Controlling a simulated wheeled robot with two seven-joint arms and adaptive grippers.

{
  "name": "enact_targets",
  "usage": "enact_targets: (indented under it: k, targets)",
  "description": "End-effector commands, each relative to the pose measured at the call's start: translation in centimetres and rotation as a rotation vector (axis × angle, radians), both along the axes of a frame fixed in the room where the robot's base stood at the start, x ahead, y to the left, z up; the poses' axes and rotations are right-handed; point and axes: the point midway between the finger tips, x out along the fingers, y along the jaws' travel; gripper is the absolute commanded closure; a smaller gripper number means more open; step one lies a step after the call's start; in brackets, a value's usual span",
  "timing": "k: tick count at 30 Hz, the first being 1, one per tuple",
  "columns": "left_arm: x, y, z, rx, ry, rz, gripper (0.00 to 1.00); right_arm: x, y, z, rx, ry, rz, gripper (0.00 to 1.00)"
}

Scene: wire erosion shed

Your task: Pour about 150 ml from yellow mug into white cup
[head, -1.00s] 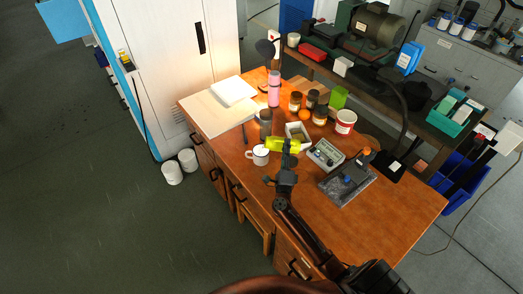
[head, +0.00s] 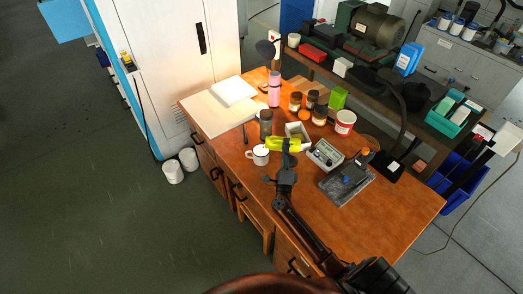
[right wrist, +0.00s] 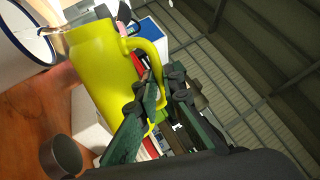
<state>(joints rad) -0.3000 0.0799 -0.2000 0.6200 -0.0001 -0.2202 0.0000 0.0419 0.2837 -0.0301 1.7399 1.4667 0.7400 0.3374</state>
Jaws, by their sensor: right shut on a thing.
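The yellow mug (head: 279,143) lies tipped almost on its side above the desk, its mouth toward the white cup (head: 259,155). My right gripper (head: 286,163) is shut on the mug. In the right wrist view the green-padded fingers (right wrist: 150,110) are at the handle of the yellow mug (right wrist: 103,75). There its mouth is at the blue rim of the white cup (right wrist: 22,45). Something shiny shows at the mouth; I cannot tell whether liquid is flowing. The white cup stands upright on the desk. The cup's inside level is not clear. My left gripper is not in view.
A dark jar (head: 266,122) stands behind the cup. A pink bottle (head: 274,90) and several jars stand farther back. The desk's front right (head: 385,225) is clear.

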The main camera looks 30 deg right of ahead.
Motion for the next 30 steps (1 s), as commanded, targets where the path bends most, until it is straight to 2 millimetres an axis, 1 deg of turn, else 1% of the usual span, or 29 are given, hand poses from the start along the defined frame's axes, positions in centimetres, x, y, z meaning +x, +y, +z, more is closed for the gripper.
enact_targets:
  k: [1,17,19,21,24,26,30]
  targets:
    - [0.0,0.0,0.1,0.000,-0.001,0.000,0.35,0.0,0.0,0.2,-0.004,0.000,0.000,1.00]
    - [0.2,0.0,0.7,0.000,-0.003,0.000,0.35,0.1,0.2,0.4,-0.031,0.012,-0.001,1.00]
    - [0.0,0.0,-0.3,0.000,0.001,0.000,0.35,0.1,0.0,-0.3,-0.009,-0.003,0.000,1.00]
    - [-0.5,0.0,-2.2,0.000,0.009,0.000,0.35,-0.2,-0.4,-1.5,0.045,-0.039,0.000,1.00]
    - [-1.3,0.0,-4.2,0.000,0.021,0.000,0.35,-0.9,-1.5,-2.7,0.125,-0.091,-0.001,1.00]
    - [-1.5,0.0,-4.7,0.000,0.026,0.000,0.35,-1.2,-1.9,-2.7,0.157,-0.113,0.000,1.00]
    - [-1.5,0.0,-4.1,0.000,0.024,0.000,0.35,-1.3,-2.0,-1.9,0.188,-0.134,0.001,1.00]
